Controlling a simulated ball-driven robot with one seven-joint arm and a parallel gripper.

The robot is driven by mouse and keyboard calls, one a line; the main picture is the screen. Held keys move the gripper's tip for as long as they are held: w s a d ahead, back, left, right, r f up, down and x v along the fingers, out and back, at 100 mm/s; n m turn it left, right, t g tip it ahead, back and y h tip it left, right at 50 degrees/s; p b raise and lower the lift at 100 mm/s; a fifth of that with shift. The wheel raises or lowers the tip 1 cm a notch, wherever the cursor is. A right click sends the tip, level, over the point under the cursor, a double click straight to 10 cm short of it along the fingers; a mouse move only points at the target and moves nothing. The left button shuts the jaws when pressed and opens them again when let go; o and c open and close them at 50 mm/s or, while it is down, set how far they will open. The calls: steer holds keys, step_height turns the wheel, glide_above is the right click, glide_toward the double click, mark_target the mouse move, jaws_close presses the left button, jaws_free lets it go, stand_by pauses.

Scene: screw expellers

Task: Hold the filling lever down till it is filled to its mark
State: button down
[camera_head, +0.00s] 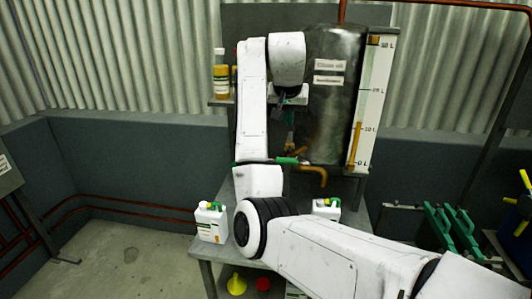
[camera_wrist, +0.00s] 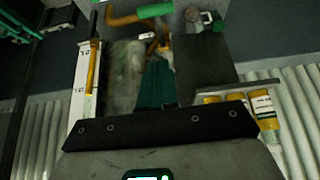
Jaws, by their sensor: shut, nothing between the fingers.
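The dark clean-oil tank (camera_head: 330,95) stands on the bench with a sight gauge (camera_head: 358,130) on its right side; amber shows up to about the 10 L mark. Low on the tank are an orange spout (camera_head: 314,172) and a lever with a green grip (camera_head: 287,161). In the wrist view the green grip (camera_wrist: 155,10) is at the top. My gripper (camera_head: 284,118) is above the lever in front of the tank; its dark green fingers (camera_wrist: 157,82) are together and empty. Contact with the lever is unclear. A white canister (camera_head: 326,207) stands below the spout, partly hidden by my arm; its fill level cannot be seen.
Another white canister (camera_head: 210,224) stands at the bench's left front. Bottles of amber oil (camera_head: 221,78) stand on a shelf left of the tank. A yellow funnel (camera_head: 236,285) is on the lower shelf. Floor at left is clear.

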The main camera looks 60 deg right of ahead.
steer(key=shift+f, duration=0.1)
stand_by(0.3)
steer(key=p, duration=0.2)
glide_above(288, 157)
steer(key=a, duration=0.1)
steer(key=f, duration=0.8)
steer(key=shift+s+a+f, duration=0.2)
steer(key=shift+s+f, duration=0.05)
steer(key=shift+s, duration=0.05)
steer(key=f, duration=0.1)
steer(key=a+f+p, duration=0.1)
steer(key=f, duration=0.1)
steer(key=shift+s, duration=0.1)
steer(key=shift+f, duration=0.4)
